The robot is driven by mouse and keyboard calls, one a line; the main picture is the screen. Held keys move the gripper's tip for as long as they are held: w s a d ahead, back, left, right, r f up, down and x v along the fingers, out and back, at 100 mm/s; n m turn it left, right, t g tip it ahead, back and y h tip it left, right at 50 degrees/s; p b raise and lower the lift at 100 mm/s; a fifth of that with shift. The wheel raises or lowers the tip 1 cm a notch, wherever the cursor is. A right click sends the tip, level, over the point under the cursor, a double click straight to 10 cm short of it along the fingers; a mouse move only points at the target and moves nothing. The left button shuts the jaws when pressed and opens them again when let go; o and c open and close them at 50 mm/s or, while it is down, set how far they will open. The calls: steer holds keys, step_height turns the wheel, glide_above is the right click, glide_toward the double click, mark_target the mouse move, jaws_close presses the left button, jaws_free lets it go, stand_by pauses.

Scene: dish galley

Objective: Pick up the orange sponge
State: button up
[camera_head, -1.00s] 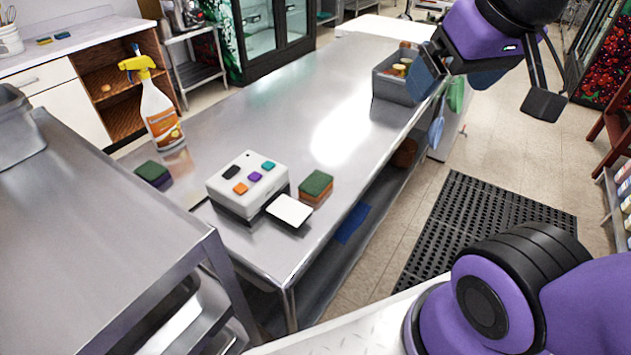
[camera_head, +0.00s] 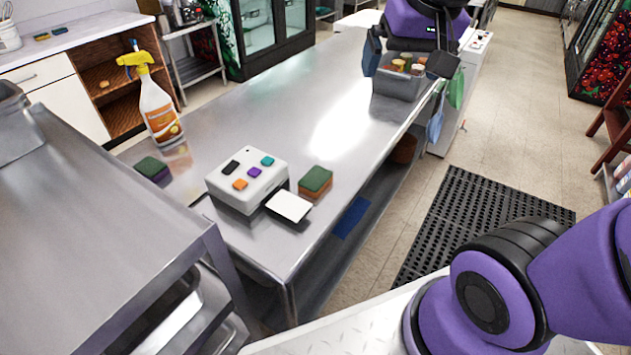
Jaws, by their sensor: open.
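The orange sponge (camera_head: 315,183) lies on the steel table (camera_head: 290,130), with a dark green scouring top and orange-brown sides. It sits just right of the white box with coloured buttons. My gripper (camera_head: 408,60) is at the far end of the table, at the top of the view. Its two dark fingers are spread wide and appear on either side of the grey bin; nothing is held between them. The gripper is well away from the orange sponge.
A green-topped purple sponge (camera_head: 153,170) and a spray bottle (camera_head: 158,105) stand at the table's left. The white button box (camera_head: 240,197) has a white card (camera_head: 289,206) at its front. The grey bin (camera_head: 398,86) holds several jars or cans. The middle of the table is clear.

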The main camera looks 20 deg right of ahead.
steer(key=w+a+f+m+g, duration=0.1)
steer(key=w+a+f+m, duration=0.1)
steer(key=w+f, duration=0.5)
steer(key=m+g, duration=0.3)
steer(key=m, duration=0.3)
glide_above(316, 177)
step_height(316, 177, down, 21)
step_height(316, 177, down, 12)
steer(key=shift+r, duration=0.1)
steer(key=c, duration=1.1)
steer(key=shift+o, duration=0.2)
steer(key=shift+r, duration=0.15)
